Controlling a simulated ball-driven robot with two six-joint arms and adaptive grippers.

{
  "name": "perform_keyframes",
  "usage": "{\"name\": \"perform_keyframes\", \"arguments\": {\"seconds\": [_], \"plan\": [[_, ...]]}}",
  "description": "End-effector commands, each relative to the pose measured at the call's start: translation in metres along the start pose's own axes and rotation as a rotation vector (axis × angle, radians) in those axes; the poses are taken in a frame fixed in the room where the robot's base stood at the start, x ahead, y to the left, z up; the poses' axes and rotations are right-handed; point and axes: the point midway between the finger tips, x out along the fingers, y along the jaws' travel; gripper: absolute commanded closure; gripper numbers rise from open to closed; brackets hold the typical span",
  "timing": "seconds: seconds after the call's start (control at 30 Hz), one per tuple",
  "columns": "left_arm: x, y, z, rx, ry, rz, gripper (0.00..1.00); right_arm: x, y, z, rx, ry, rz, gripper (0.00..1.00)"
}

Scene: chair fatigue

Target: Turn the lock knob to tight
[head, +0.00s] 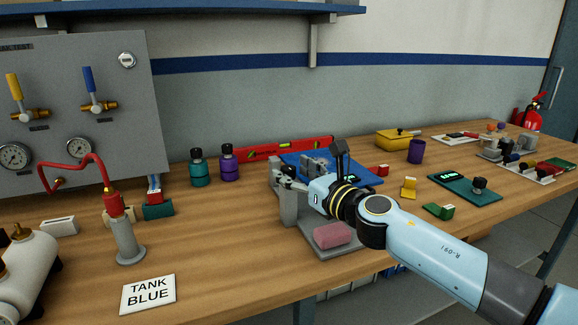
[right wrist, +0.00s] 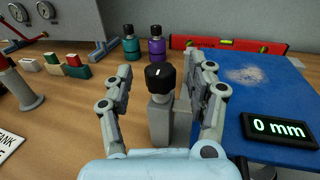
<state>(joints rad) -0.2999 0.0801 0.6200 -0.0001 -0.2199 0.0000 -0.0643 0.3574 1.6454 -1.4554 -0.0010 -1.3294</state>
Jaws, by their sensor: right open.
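The black lock knob (right wrist: 160,76) sits on top of a grey post (right wrist: 160,122) in the right wrist view. In the head view the grey post (head: 289,208) stands on a grey base plate, and the knob is hidden by my gripper. My right gripper (right wrist: 158,70) is open, with one finger on each side of the knob and visible space between them. In the head view my right gripper (head: 281,176) is at the top of the post. My left gripper is in neither view.
A pink block (head: 332,235) lies on the base plate. Teal (head: 200,168) and purple (head: 229,164) bottles and a red level (head: 285,148) are behind. A TANK BLUE card (head: 148,294) lies front left.

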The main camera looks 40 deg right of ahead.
Motion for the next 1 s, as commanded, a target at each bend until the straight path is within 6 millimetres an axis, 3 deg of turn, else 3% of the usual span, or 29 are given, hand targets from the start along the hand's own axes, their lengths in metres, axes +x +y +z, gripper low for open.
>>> {"name": "perform_keyframes", "arguments": {"seconds": [0.2,0.47,0.9,1.0], "plan": [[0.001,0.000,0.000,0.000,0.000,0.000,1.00,0.020,0.000,-0.001,0.000,0.000,0.000,0.43],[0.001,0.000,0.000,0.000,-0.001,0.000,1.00,0.021,0.000,-0.001,0.000,0.000,0.000,0.43],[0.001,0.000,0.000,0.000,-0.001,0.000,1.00,0.021,0.000,-0.001,0.000,0.000,0.000,0.98],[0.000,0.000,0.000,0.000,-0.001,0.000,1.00,0.021,0.000,0.000,0.000,0.000,-0.003,1.00]]}}
